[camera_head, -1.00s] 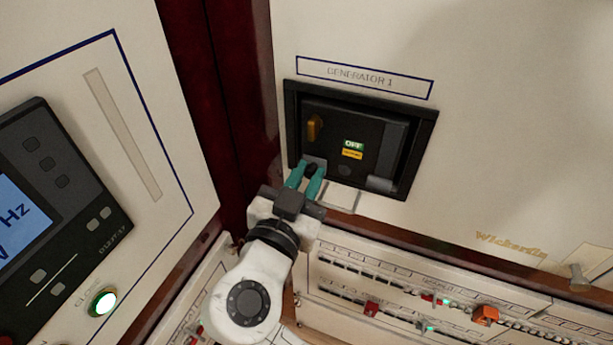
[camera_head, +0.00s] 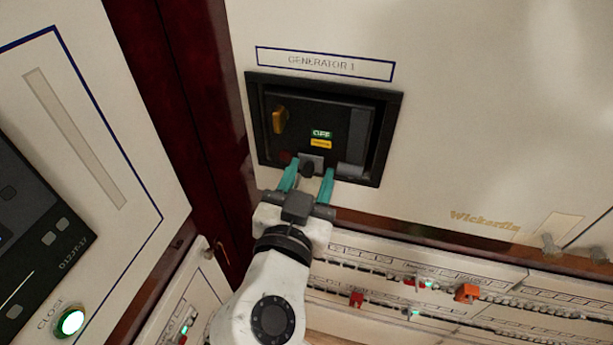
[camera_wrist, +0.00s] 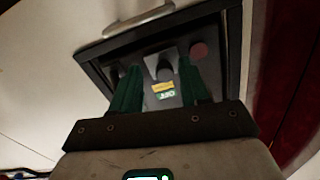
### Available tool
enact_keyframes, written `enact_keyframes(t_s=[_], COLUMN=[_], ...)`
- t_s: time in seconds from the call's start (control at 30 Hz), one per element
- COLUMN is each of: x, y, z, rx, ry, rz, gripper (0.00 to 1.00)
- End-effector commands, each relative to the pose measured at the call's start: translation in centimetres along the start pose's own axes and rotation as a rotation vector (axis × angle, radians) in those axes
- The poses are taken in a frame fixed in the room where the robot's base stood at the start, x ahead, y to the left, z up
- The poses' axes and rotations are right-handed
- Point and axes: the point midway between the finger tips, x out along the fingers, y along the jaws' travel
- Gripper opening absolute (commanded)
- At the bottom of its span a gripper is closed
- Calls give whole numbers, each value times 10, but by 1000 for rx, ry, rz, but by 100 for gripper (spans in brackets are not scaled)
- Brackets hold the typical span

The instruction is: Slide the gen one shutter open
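The Generator 1 breaker (camera_head: 345,112) sits in a black recessed frame under its label, with green OFF and yellow flags on its face. The gen one shutter (camera_head: 317,159) is a small grey plate with a dark knob (camera_head: 307,171), low on the breaker face. It also shows in the wrist view (camera_wrist: 151,62). A dark red round spot (camera_wrist: 199,50) lies uncovered beside the shutter, to its left in the head view. My gripper (camera_head: 309,167) has its teal fingers apart, one on each side of the knob, with gaps visible in the wrist view (camera_wrist: 160,67).
A yellow-orange handle (camera_head: 279,120) is at the upper left of the breaker. A grey block (camera_head: 350,171) is at its lower right. Rows of small breakers (camera_head: 430,283) lie below. A panel with a lit green CLOSE button (camera_head: 70,322) stands at left.

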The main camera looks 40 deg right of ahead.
Motion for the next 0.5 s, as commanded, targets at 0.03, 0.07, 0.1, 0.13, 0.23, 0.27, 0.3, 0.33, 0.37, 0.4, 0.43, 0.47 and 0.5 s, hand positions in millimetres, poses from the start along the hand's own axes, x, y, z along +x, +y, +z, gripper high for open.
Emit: enact_keyframes(t_s=[0.03,0.07,0.1,0.13,0.23,0.27,0.3,0.33,0.37,0.4,0.43,0.47,0.5], x=[0,0,0,0,-1,-2,-4,-6,-9,-14,-19,-24,-32], y=[0,0,0,-1,-1,-1,-1,-1,-2,-2,-2,-2,-1], z=[0,0,0,0,0,0,1,1,1,2,2,2,2], rx=[0,0,0,0,0,0,1,1,1,1,1,1,1], ry=[0,0,0,0,0,0,0,0,0,-1,-1,0,-1], rz=[-1,-1,-1,-2,-3,-3,-4,-4,-5,-6,-6,-7,-7], gripper=[46,46,46,46,46,46,46,46,46,46,46,46,46])
